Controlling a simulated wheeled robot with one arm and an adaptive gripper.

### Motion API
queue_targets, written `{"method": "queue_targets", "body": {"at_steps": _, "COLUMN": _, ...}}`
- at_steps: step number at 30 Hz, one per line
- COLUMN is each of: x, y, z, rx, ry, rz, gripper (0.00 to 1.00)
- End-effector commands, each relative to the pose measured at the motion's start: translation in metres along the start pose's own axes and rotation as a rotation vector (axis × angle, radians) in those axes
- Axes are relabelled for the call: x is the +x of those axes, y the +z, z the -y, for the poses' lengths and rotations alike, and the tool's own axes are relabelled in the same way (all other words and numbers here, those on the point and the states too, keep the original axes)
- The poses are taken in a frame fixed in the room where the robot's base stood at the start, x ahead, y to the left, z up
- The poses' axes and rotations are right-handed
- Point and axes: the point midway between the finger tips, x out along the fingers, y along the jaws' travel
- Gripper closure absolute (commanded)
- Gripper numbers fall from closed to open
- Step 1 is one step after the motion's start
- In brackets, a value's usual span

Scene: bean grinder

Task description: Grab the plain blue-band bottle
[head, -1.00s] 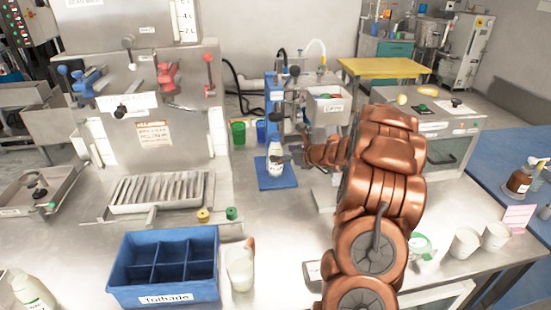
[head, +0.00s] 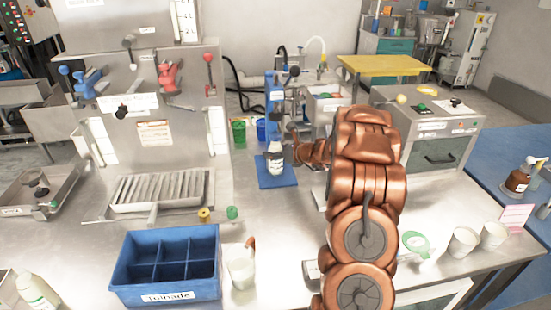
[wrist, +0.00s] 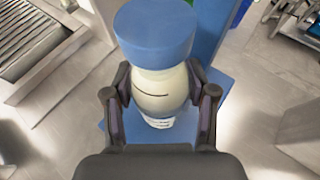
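A pale bottle (head: 275,160) with a dark label band stands upright on the blue base plate (head: 264,182) of a small blue press. In the wrist view the cream bottle (wrist: 158,92) shows from above, with a wide blue cylinder (wrist: 155,38) over its top; I cannot tell whether this is a cap or part of the press. My gripper (head: 296,148) is at the bottle's right side. In the wrist view the fingers of my gripper (wrist: 159,88) stand on both sides of the bottle, very close to it; whether they press on it is not clear.
The blue press column (head: 275,92) rises behind the bottle. Green (head: 238,131) and blue cups stand behind and left. A metal rack (head: 158,192), a blue divided crate (head: 165,265) and a white cup (head: 241,268) are in front and left. Two white cups (head: 463,242) stand at right.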

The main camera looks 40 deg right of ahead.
Motion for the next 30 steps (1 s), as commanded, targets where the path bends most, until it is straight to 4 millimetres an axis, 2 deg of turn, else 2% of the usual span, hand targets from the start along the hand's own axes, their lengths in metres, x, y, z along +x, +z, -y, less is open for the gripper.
{"method": "queue_targets", "body": {"at_steps": 1, "x": 0.000, "y": 0.000, "z": 0.000, "rx": 0.000, "ry": 0.000, "rz": 0.000, "gripper": 0.52}}
{"method": "queue_targets", "body": {"at_steps": 6, "x": 0.000, "y": 0.000, "z": 0.000, "rx": 0.000, "ry": 0.000, "rz": 0.000, "gripper": 0.69}}
{"method": "queue_targets", "body": {"at_steps": 17, "x": -0.002, "y": 0.005, "z": 0.000, "rx": -0.001, "ry": 0.001, "rz": 0.001, "gripper": 0.69}}
{"method": "queue_targets", "body": {"at_steps": 26, "x": -0.014, "y": 0.035, "z": 0.000, "rx": -0.003, "ry": 0.000, "rz": 0.004, "gripper": 0.69}}
{"method": "queue_targets", "body": {"at_steps": 30, "x": -0.021, "y": 0.029, "z": -0.010, "rx": 0.001, "ry": -0.001, "rz": 0.000, "gripper": 0.69}}
